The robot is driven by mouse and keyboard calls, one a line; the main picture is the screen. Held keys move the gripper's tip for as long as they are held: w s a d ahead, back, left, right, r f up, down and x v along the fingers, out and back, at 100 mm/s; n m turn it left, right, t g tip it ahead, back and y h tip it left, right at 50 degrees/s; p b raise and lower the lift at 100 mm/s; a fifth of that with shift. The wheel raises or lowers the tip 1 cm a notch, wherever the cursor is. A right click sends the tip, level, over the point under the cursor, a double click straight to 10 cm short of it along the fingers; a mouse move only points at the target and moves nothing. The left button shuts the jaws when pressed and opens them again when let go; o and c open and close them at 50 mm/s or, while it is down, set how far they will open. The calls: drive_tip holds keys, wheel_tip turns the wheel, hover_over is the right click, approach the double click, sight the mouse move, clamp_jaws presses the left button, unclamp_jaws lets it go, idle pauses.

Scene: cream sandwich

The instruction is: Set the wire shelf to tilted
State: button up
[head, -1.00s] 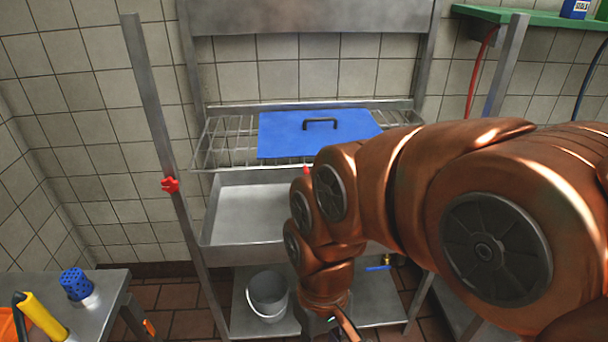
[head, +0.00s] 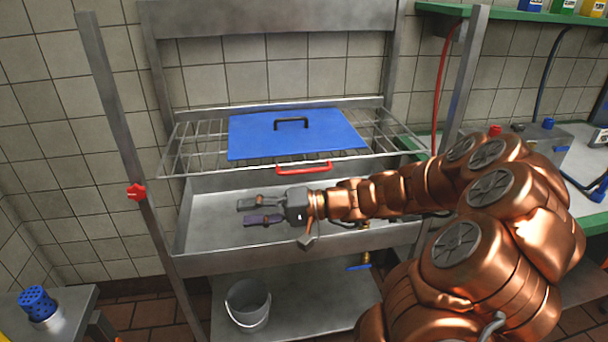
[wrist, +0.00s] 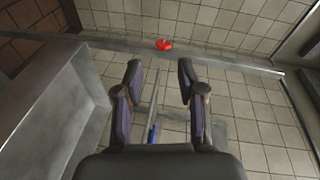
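The wire shelf (head: 196,150) spans the metal frame above the basin and looks about level. A blue panel with a black handle (head: 290,135) lies on it. A red handle (head: 304,168) is at the shelf's front edge. A red knob (head: 137,192) sits on the left front post; it also shows ahead of the fingers in the wrist view (wrist: 164,45). My gripper (head: 246,212) points left, in front of or over the basin, lower than the red handle. Its fingers (wrist: 160,78) are apart with nothing held between them.
The metal basin (head: 205,250) has a raised front wall below my gripper. A grey bucket (head: 248,305) stands on the lower shelf. A side table (head: 60,325) with a blue perforated cup (head: 38,305) is at lower left. The right front post (head: 465,75) rises behind my arm.

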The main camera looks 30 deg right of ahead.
drive_tip(key=w+d+f+m+t+h, duration=0.1)
drive_tip(key=d+m+t, duration=0.15)
drive_tip(key=d, duration=0.25)
drive_tip(key=w+d+m+t+h, duration=0.1)
drive_tip(key=w+d+t, duration=0.15)
drive_tip(key=d, duration=0.35)
drive_tip(key=m+t+h, duration=0.4)
approach(304, 171)
drive_tip(key=w, duration=0.3)
drive_tip(key=shift+n, duration=0.25)
drive_tip(key=shift+a+p+x, duration=0.15)
drive_tip(key=shift+p+x, duration=0.15)
drive_tip(key=shift+x, duration=1.6)
drive_tip(key=shift+a+p+x, duration=0.2)
drive_tip(key=shift+p+x, duration=0.1)
drive_tip(key=shift+x, duration=1.6)
drive_tip(key=shift+s, duration=0.15)
clamp_jaws()
